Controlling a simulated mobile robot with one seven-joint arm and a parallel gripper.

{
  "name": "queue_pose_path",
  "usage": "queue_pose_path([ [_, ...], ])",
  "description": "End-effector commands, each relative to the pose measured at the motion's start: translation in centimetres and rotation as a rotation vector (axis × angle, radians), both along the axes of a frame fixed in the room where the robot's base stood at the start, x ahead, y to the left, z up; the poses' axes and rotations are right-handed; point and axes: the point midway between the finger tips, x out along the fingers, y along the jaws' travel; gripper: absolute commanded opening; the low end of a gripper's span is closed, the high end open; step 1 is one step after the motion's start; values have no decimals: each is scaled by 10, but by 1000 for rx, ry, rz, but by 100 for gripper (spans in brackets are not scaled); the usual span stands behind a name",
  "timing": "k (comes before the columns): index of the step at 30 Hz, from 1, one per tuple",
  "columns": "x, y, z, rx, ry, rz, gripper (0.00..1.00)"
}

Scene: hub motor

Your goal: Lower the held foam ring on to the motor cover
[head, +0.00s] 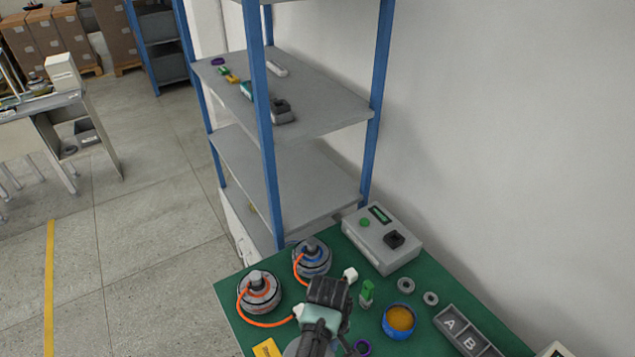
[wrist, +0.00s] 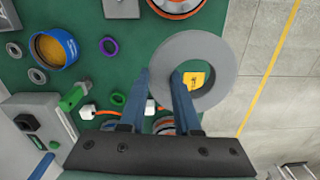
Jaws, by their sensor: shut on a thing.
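My gripper (wrist: 162,76) is shut on the wall of a flat grey foam ring (wrist: 217,51), one finger outside it and one in its hole. The ring is held over the green bench, and its edge also shows at the bottom of the head view (head: 291,349). Two round motors with orange cables stand at the bench's left, a nearer one (head: 259,293) and a farther one (head: 312,258). Another round grey and orange part (wrist: 180,7) is cut off at the top of the wrist view. I cannot tell which part is the motor cover. The ring touches none of them visibly.
A blue cup (head: 399,322), green block (head: 366,293), purple ring (wrist: 108,46) and small grey rings (head: 406,285) lie right of my gripper. A grey test box (head: 382,240) stands behind. A yellow card (wrist: 195,79) lies beyond the ring's hole. Blue-posted shelving (head: 265,130) rises behind the bench.

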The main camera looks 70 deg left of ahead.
Motion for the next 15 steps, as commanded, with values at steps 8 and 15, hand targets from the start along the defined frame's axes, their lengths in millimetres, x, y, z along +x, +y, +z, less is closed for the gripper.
queue_pose_path([
  [8,10,-33,1,1,1,-3,0],
  [15,19,-61,1,-1,0,-2,0],
])
